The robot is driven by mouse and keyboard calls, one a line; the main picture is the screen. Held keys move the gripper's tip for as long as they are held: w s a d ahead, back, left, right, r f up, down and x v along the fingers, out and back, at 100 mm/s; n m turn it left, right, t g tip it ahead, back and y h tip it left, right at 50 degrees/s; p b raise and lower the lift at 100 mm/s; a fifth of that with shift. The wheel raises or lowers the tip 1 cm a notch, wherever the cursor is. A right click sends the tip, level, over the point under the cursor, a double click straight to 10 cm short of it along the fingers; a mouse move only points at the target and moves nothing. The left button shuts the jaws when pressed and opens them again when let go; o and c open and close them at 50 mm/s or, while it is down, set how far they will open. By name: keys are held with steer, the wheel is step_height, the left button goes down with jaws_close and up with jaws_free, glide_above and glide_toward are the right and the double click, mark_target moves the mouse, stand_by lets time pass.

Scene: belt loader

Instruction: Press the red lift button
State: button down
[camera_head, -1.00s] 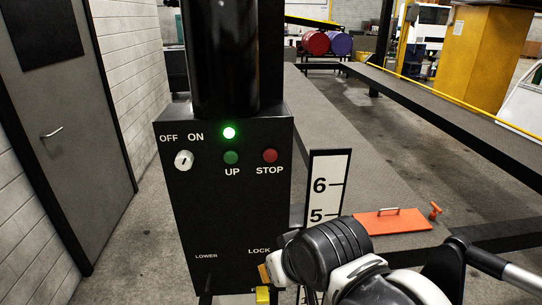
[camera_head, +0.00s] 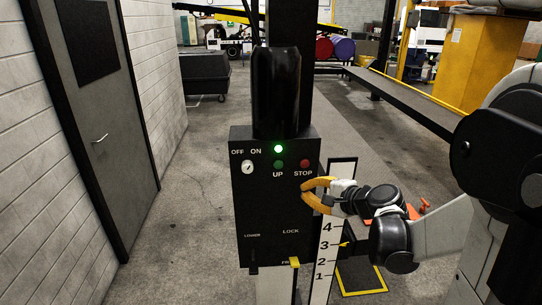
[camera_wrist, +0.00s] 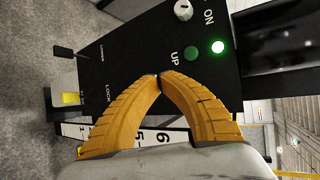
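The red button (camera_head: 305,164) is on the black control box (camera_head: 262,215), above the STOP label and right of the green UP button (camera_head: 279,164). My gripper (camera_head: 304,186), with yellow fingers, is just below and beside the STOP label, at the box's right side. I cannot tell whether it touches the panel. In the wrist view the fingertips (camera_wrist: 160,76) meet with nothing between them, in front of the black panel (camera_wrist: 130,60). The green UP button (camera_wrist: 191,53) shows there beside the right finger. The red button does not show in that view, apparently behind that finger.
A lit green lamp (camera_head: 278,149) and an OFF/ON knob (camera_head: 247,167) are on the box. A black post (camera_head: 276,90) rises above it. A white number scale (camera_head: 326,250) stands at its right. A grey door (camera_head: 95,140) is at the left.

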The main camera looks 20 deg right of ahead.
mark_target(304, 163)
steer(key=shift+d+r+m+t, duration=0.2)
steer(key=shift+d+m+t, duration=0.1)
steer(key=shift+d+m, duration=0.2)
steer(key=shift+w, duration=0.15)
steer(key=shift+w+d, duration=0.4)
steer(key=shift+w, duration=0.95)
steer(key=shift+w+d, duration=0.4)
steer(key=shift+w, duration=0.95)
steer(key=shift+w+d, duration=0.4)
steer(key=shift+w, duration=0.95)
steer(key=shift+w, duration=0.1)
steer(key=shift+w+d, duration=0.15)
steer(key=shift+w, duration=0.2)
